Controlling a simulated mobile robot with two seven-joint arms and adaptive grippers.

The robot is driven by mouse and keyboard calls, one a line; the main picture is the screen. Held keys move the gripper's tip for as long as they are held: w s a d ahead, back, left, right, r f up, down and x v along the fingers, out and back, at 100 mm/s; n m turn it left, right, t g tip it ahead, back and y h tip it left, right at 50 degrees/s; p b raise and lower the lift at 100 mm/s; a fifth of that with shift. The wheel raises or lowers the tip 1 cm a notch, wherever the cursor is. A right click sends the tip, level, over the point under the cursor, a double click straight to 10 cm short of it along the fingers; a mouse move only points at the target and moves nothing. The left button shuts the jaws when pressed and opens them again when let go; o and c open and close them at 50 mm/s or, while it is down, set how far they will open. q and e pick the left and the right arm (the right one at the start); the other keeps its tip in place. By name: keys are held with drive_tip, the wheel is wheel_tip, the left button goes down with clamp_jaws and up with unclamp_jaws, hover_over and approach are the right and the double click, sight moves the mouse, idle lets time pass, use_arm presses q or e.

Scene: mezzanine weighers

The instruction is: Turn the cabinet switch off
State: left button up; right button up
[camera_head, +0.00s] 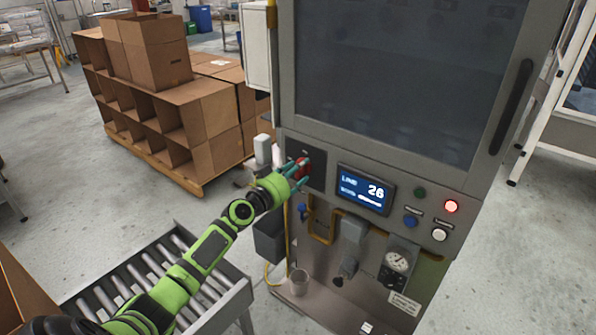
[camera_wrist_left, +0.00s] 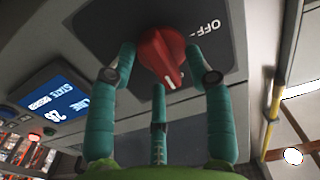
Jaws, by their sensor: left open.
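The cabinet (camera_head: 310,220) is a tall grey machine with a dark window. Its switch is a red rotary knob (camera_head: 303,166) on a dark plate (camera_head: 318,158) at the upper left of the panel. In the left wrist view the red knob (camera_wrist_left: 161,58) has a white mark, and the plate (camera_wrist_left: 100,22) reads OFF to the knob's right; the mark does not point at that word. My left gripper (camera_head: 297,170) is open at the knob, its teal fingers (camera_wrist_left: 165,75) on both sides of it. I cannot tell whether they touch it. My right gripper is not in view.
A lit display (camera_head: 364,190) reading 26 sits right of the plate, with a lit red button (camera_head: 451,206) and a gauge (camera_head: 397,261) beyond. A roller conveyor (camera_head: 160,270) lies below my left arm. Cardboard boxes (camera_head: 165,110) stand behind.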

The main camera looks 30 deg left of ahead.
use_arm(q)
drive_tip(key=shift+w, duration=0.2)
clamp_jaws()
drive_tip(key=shift+n, duration=0.3)
drive_tip(key=shift+a+n+b, duration=0.2)
drive_tip(key=shift+n, duration=2.65)
drive_tip(key=shift+a+n+b, duration=0.15)
drive_tip(key=shift+n, duration=2.75)
drive_tip(key=shift+a+n+b, duration=0.2)
drive_tip(key=shift+n, duration=2.65)
